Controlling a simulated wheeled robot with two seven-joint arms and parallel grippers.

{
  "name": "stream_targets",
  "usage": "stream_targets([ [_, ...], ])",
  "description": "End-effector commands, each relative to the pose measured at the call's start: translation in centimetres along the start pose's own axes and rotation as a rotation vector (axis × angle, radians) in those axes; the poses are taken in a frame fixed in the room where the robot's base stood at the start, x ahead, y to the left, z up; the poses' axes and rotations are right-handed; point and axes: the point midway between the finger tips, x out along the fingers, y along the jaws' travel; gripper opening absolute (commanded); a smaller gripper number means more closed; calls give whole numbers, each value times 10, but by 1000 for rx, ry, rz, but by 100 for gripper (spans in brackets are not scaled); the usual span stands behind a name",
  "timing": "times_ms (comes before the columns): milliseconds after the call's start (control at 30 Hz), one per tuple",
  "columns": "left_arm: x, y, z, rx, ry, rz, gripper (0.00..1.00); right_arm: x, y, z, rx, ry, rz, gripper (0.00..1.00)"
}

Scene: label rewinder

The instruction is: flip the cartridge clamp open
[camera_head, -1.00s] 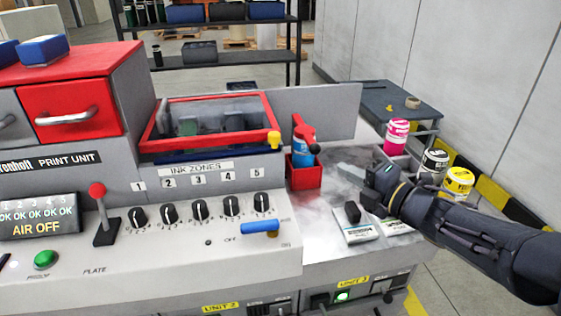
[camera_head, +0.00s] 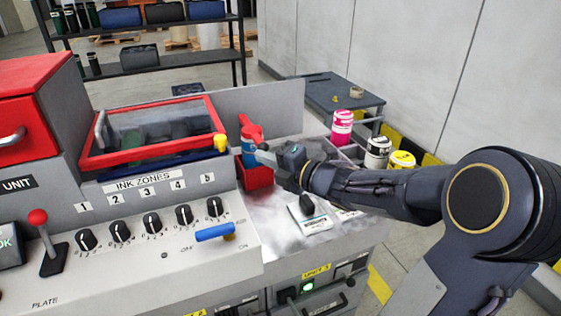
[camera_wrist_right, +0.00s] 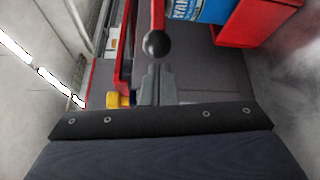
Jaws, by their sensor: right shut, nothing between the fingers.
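The cartridge clamp (camera_head: 251,130) is a red lever at the upright blue cartridge (camera_head: 248,157), which sits in a red holder (camera_head: 255,176) beside the ink unit. My right gripper (camera_head: 264,153) is at the clamp, its fingertips close to the lever's knob. In the right wrist view, the black ball knob (camera_wrist_right: 156,44) ends the red lever, just beyond the tips of the shut, empty right gripper (camera_wrist_right: 155,72). I cannot tell whether they touch. The cartridge (camera_wrist_right: 200,9) and holder (camera_wrist_right: 255,20) show at the upper right there. My left gripper is out of view.
The red-framed ink cover (camera_head: 153,133) with a yellow knob (camera_head: 220,142) is left of the clamp. A blue handle (camera_head: 215,232) is on the front panel. Ink cans, one magenta (camera_head: 342,128), stand to the right.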

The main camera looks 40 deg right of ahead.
Motion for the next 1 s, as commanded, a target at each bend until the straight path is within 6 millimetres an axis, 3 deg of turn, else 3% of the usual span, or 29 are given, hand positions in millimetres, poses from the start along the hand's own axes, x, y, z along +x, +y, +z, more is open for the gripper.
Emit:
stream_targets([
  [200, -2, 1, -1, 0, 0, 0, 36, 17, 0, 0, 0, 1, 0, 0],
  [667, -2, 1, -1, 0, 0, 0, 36, 16, 0, 2, -1, -1, 0, 0],
  [1000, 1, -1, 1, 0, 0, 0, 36, 0, -7, 30, -1, -4, -1, 0],
])
